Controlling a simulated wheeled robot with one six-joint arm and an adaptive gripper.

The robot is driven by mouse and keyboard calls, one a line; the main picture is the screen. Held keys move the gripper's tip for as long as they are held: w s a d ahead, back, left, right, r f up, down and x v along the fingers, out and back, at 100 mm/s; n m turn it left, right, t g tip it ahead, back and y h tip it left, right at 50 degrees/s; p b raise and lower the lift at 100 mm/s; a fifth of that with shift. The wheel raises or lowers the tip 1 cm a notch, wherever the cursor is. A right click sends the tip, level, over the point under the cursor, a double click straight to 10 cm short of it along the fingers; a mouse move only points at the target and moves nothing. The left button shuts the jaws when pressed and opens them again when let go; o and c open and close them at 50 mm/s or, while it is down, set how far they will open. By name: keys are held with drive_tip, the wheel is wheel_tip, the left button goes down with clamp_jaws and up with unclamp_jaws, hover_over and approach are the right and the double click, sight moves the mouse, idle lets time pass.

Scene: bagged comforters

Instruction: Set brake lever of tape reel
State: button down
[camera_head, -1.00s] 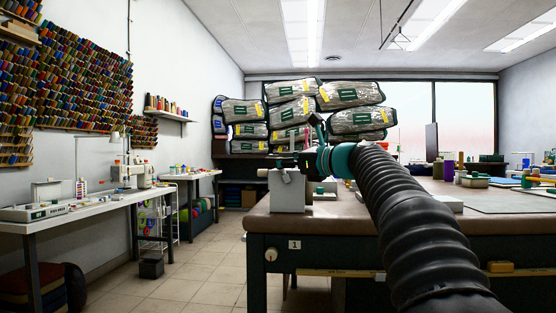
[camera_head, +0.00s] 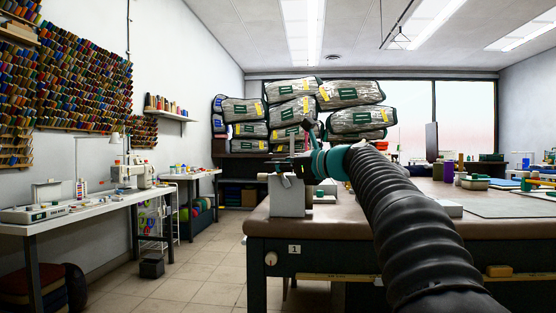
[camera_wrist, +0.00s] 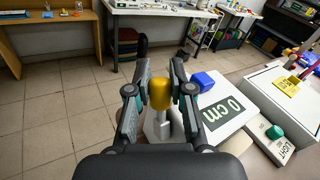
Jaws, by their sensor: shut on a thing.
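A yellow knob (camera_wrist: 160,95) on a short pale grey post, which looks like the brake lever, sits between my gripper's fingers in the wrist view. My gripper (camera_wrist: 162,79) is shut on this knob, with one finger on each side. In the head view my gripper (camera_head: 284,168) is at the top of a grey block-like stand (camera_head: 287,198) at the table's left end. The knob is hard to make out there. The reel body cannot be clearly told; the wrist and fingers hide part of it.
A white plate marked "0 cm" (camera_wrist: 229,112) and a blue block (camera_wrist: 204,81) lie right of the fingers in the wrist view. A green knob (camera_wrist: 274,132) is farther right. The brown-topped table (camera_head: 350,225) holds the stand. Bagged comforters (camera_head: 292,110) are stacked behind.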

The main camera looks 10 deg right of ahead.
drive_tip(key=shift+w+a+r+n+g+h+p, duration=0.1)
drive_tip(key=shift+a+r+n+g+h+p, duration=0.25)
drive_tip(key=shift+p, duration=0.85)
drive_tip(key=shift+a+f+g+h+p, duration=0.1)
drive_tip(key=shift+f+g+h+p, duration=0.3)
drive_tip(key=shift+f+p, duration=0.3)
drive_tip(key=shift+r, duration=0.1)
drive_tip(key=c, duration=1)
unclamp_jaws()
drive_tip(key=v, duration=1.2)
drive_tip(key=shift+w, duration=0.1)
